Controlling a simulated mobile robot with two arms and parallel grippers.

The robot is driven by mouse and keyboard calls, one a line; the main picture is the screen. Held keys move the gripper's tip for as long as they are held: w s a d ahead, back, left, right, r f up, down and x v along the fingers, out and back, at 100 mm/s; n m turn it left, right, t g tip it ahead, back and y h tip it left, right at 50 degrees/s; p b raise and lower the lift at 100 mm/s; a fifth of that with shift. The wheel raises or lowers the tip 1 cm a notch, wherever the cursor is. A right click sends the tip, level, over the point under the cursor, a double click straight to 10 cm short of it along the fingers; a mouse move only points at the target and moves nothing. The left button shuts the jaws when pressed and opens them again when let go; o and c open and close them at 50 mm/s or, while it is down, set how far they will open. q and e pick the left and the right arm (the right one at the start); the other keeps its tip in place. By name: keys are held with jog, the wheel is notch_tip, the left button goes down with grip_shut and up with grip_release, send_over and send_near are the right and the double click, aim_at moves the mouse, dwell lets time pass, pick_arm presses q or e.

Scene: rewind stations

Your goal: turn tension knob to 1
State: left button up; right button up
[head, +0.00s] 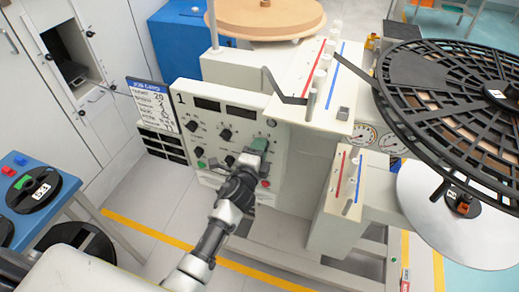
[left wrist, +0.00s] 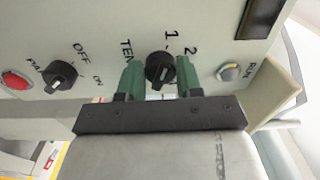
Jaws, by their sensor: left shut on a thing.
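The black tension knob (left wrist: 160,72) sits on the white panel (left wrist: 115,20) in the left wrist view, beside the letters TEN and the marks 1 and 2. My left gripper (left wrist: 161,80) has one green finger on each side of the knob and is shut on it. Which mark the knob points to is not clear. In the head view my left gripper (head: 258,145) is at the right part of the station 1 panel (head: 240,97) and hides the knob. My right gripper is not in view.
Near the knob are an OFF/ON knob (left wrist: 60,75), a red button (left wrist: 15,80) and a grey RUN button (left wrist: 229,72). A job card (head: 155,104) stands at the panel's left. A large black reel (head: 455,95) overhangs at right. A blue table (head: 62,193) with reels is at left.

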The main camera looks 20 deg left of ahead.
pick_arm(q)
jog(key=o, duration=0.9)
jog(key=s, duration=0.5)
jog(key=s+b, duration=0.1)
jog(key=s, duration=0.4)
jog(key=shift+s+a, duration=0.2)
jog(key=shift+s, duration=0.2)
